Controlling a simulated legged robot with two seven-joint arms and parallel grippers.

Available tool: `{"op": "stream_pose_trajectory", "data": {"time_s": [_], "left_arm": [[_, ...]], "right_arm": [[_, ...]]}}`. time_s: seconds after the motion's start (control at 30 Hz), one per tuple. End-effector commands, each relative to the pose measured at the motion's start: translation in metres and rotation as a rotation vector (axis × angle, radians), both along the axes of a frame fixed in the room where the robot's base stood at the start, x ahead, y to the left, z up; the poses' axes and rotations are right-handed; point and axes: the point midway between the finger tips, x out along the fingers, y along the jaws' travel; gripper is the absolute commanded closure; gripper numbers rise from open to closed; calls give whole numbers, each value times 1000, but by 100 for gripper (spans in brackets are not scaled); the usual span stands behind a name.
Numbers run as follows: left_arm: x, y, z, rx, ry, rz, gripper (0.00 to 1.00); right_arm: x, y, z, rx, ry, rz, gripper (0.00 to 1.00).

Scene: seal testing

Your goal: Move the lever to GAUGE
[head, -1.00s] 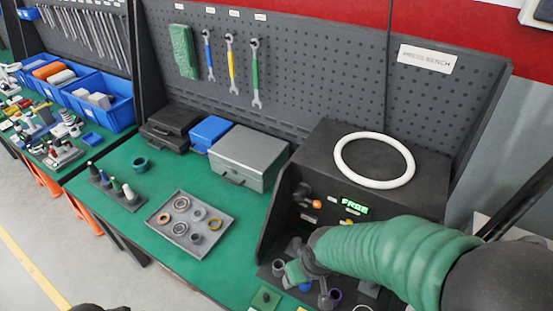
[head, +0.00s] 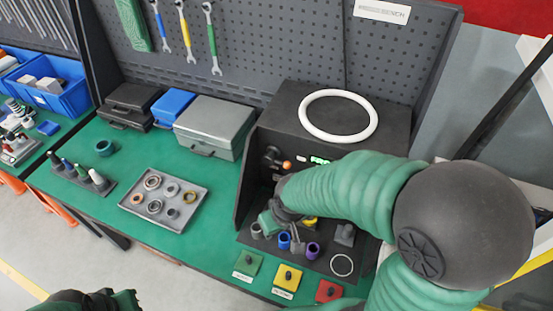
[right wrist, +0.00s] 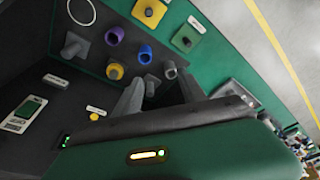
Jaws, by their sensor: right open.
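The lever with its orange knob (head: 287,165) is on the front of the black press box (head: 270,125), left of a green lit display (head: 320,160). My right arm partly covers the display, so its word cannot be read now. No GAUGE label can be read. My right gripper (head: 283,238) is below and in front of the lever, apart from it, over several small cups. In the right wrist view its two fingers (right wrist: 160,90) are spread and empty; I cannot make out the lever there. My left gripper (head: 105,300) shows only partly at the bottom left edge.
A white ring (head: 338,116) lies on the box. Green, yellow and red pads with knobs (head: 288,278) line the front. A grey tray of rings (head: 132,200) and a grey case (head: 212,128) stand left. Green table is clear between tray and box.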

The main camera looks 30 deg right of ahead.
Motion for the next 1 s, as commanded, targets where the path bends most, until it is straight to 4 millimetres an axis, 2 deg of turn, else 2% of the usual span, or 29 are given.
{"op": "stream_pose_trajectory", "data": {"time_s": [0.03, 0.17, 0.33, 0.5, 0.7, 1.0], "left_arm": [[0, 0, 14, 0, 0, 0, 100], [0, 0, 41, 0, -1, 0, 100], [0, 0, 75, 0, -1, 0, 100], [0, 0, 102, 0, -1, 0, 100], [0, 0, 115, 0, 0, 0, 100], [0, 0, 113, 0, 0, 0, 100]], "right_arm": [[13, -4, 17, 2, 2, -34, 59], [57, -20, 54, 8, 17, -187, 76], [116, -50, 100, 12, 32, -432, 99], [161, -85, 137, 10, 32, -667, 100], [184, -110, 156, 6, 24, -828, 100], [187, -113, 155, 7, 22, -850, 100]]}}
